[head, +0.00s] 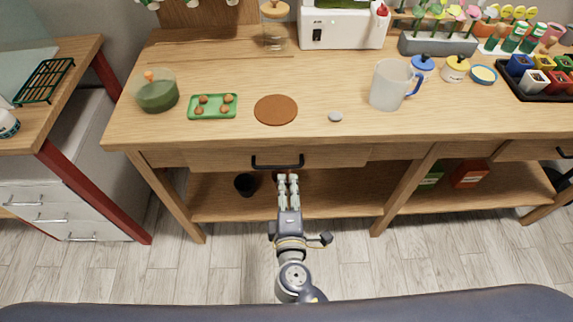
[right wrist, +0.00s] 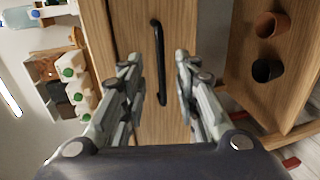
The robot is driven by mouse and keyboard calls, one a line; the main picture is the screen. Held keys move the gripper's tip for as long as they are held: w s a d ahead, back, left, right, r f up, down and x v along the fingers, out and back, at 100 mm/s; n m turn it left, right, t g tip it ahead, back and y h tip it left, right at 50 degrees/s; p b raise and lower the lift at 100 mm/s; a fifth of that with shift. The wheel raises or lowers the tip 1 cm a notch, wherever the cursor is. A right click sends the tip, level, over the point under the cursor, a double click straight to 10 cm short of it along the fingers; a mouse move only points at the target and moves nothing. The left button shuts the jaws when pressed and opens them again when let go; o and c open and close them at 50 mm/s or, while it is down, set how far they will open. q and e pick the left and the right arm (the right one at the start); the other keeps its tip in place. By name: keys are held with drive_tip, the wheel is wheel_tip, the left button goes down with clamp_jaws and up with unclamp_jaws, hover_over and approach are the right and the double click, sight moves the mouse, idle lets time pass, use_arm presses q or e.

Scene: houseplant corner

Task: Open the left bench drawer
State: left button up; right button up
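The left bench drawer (head: 220,157) is a wooden front under the benchtop, and it looks shut. Its black bar handle (head: 277,163) is at the middle of the front. My right gripper (head: 288,179) is just in front of and below the handle in the head view. In the right wrist view its two fingers (right wrist: 158,85) are spread apart, with the handle (right wrist: 157,50) beyond and between them, nearer the left finger. I see no contact with the handle. My left gripper is not in view.
The wooden bench (head: 330,70) carries a green tray (head: 226,112), a brown disc (head: 275,110) and a pitcher (head: 388,85). A dark pot (head: 245,184) stands on the lower shelf. A red-legged table (head: 72,172) stands left. Floor before the bench is clear.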

sight(286, 168)
drive_tip(key=x, duration=0.8)
drive_tip(key=shift+w+a+p, duration=0.15)
drive_tip(key=shift+w+p, duration=0.05)
drive_tip(key=shift+p, duration=0.15)
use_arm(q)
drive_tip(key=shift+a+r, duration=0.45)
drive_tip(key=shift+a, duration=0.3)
use_arm(e)
clamp_jaws()
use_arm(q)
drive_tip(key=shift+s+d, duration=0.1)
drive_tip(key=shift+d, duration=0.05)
